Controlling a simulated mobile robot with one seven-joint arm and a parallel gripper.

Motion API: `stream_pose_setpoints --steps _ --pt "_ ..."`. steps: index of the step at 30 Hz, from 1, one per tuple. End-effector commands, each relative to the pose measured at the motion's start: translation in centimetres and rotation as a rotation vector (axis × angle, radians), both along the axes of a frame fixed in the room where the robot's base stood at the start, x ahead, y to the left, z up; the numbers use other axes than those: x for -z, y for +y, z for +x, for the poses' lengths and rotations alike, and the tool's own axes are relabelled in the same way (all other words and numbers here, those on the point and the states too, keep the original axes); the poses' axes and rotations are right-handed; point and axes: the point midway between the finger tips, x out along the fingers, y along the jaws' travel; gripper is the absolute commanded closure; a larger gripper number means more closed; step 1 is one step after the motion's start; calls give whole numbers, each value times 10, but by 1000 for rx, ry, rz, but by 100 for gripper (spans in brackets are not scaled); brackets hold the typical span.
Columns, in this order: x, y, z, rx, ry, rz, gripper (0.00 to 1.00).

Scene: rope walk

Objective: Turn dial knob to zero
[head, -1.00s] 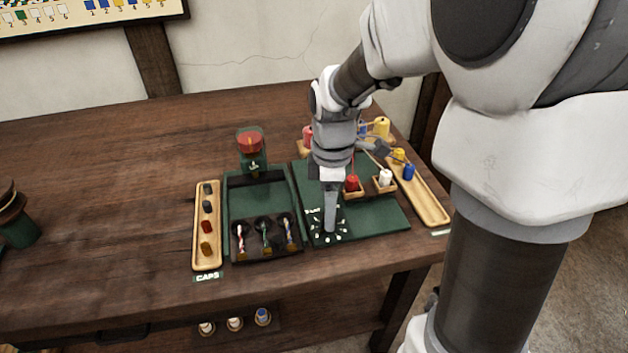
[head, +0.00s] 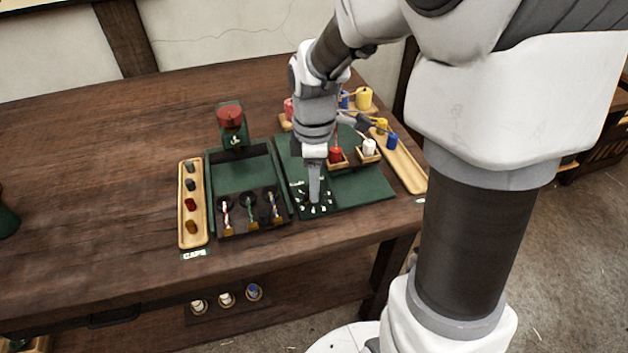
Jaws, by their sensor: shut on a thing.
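The dial (head: 322,210) is a small black plate with white marks around it, on the front left corner of a green board (head: 362,187). My gripper (head: 315,200) points down at the middle of the dial and is shut on the knob. The fingers and the arm hide the knob, so I cannot read which mark it points to.
Left of the board is a green tray (head: 209,172) with several coloured strands at its front. A caps tray (head: 184,243) stands further left. Red and white spools (head: 369,147) sit in holders behind the dial. A wooden tray (head: 407,176) lies at the right edge.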

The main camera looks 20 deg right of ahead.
Motion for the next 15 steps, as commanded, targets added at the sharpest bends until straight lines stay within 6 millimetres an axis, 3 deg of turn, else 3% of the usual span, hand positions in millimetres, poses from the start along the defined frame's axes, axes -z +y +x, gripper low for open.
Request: stream_pose_setpoints --steps 8,15 --pt "-1 0 0 54 0 0 100" --pt "-2 0 0 209 1 0 100"
